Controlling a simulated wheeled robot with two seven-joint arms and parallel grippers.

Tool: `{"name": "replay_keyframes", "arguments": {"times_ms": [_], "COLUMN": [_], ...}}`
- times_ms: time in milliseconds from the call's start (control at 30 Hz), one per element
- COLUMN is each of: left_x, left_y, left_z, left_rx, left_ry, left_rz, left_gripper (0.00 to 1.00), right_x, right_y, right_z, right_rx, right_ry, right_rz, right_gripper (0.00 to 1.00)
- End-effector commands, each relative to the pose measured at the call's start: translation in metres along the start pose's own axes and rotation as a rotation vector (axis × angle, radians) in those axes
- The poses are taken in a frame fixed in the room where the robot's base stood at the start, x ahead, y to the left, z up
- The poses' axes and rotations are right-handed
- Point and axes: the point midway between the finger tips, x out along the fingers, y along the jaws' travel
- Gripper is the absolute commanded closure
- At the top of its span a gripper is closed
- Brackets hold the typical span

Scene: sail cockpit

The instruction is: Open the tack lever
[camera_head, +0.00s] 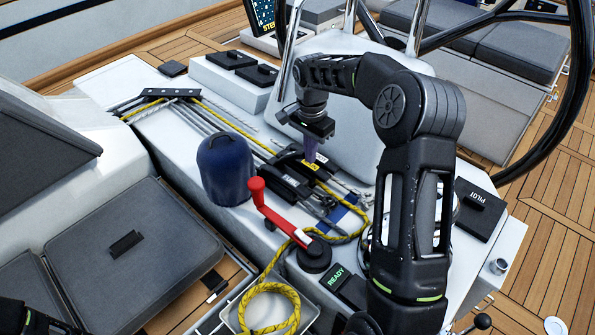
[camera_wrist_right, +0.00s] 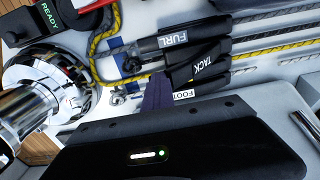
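The black TACK lever (camera_wrist_right: 200,65) sits between the FURL lever (camera_wrist_right: 175,41) and the FOOT lever (camera_wrist_right: 195,92) in the right wrist view. Its label is turned across the other two, and it looks tilted up from them. The lever group (camera_head: 285,180) also shows in the head view. My right gripper (camera_head: 311,152) points down just above the levers. Its purple fingertips (camera_wrist_right: 157,92) sit together as one wedge, shut and apparently empty, beside the lever ends. Contact with a lever cannot be told. My left gripper is out of view.
A dark blue capped winch (camera_head: 226,168) stands left of the levers. A red-handled winch crank (camera_head: 275,215) lies in front, near a yellow rope coil (camera_head: 268,310). A chrome winch (camera_wrist_right: 50,85) is close to my right gripper. The steering wheel (camera_head: 550,150) rises at right.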

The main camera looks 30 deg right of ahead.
Motion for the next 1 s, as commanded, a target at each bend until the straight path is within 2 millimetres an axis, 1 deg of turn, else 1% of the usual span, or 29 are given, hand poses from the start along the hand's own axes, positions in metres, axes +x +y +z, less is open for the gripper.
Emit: {"name": "replay_keyframes", "arguments": {"times_ms": [33, 200, 567, 900, 1000], "left_x": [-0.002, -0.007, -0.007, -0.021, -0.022], "left_y": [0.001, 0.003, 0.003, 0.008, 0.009], "left_z": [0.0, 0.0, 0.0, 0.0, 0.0], "left_rx": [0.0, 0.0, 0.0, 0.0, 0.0], "left_ry": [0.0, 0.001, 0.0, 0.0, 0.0], "left_rz": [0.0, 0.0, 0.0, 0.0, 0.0], "left_gripper": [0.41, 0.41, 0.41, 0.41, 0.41], "right_x": [0.003, 0.0, 0.002, -0.015, -0.016], "right_y": [-0.015, -0.02, -0.018, -0.02, -0.021], "right_z": [0.01, 0.009, 0.005, -0.004, -0.005], "right_rx": [-0.015, -0.013, -0.007, -0.003, -0.004], "right_ry": [-0.011, -0.009, -0.006, -0.002, -0.002], "right_rz": [-0.024, -0.022, -0.016, -0.015, -0.015], "right_gripper": [1.0, 1.0, 1.0, 1.0, 1.0]}}
